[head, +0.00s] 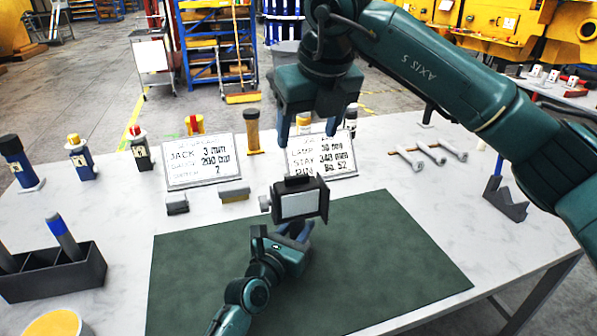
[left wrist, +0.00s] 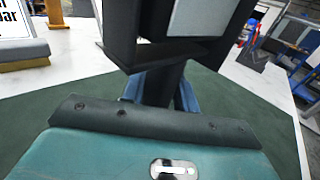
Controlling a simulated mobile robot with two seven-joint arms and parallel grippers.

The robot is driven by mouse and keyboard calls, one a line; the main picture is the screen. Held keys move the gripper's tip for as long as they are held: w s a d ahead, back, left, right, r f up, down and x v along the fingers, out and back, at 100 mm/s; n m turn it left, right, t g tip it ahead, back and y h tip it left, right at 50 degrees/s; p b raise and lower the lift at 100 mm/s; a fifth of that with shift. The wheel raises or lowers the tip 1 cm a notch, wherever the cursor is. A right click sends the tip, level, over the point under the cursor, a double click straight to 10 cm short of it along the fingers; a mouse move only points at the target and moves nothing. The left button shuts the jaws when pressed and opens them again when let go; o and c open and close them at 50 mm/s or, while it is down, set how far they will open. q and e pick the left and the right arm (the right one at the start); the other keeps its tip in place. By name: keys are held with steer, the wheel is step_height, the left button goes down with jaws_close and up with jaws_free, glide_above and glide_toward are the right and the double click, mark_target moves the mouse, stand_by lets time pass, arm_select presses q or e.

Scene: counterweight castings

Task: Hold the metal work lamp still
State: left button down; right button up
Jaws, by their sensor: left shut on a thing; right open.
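The metal work lamp (head: 298,204) is a black box-like head with a pale grey panel, above the green mat (head: 390,245). My left gripper (head: 292,231) is just below the head, shut on the lamp. In the left wrist view, the lamp (left wrist: 162,85) has a dark post between the blue fingers of my left gripper (left wrist: 160,92), and its head fills the top. The lamp's base is hidden by the gripper. My right gripper (head: 313,125) is open and empty, above and behind the lamp, in front of the white sign cards.
A black divided bin (head: 62,275) is at left. Light-coloured rod-like parts (head: 432,153) and a dark angled block (head: 497,203) are at right. The mat's right side is clear.

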mark_target(298, 177)
steer(key=shift+m, duration=0.7)
steer(key=x, duration=1.1)
steer(key=shift+w+a+f, duration=0.1)
steer(key=shift+w+f, duration=0.05)
steer(key=shift+f, duration=0.1)
steer(key=shift+t, duration=0.3)
steer(key=c, duration=1)
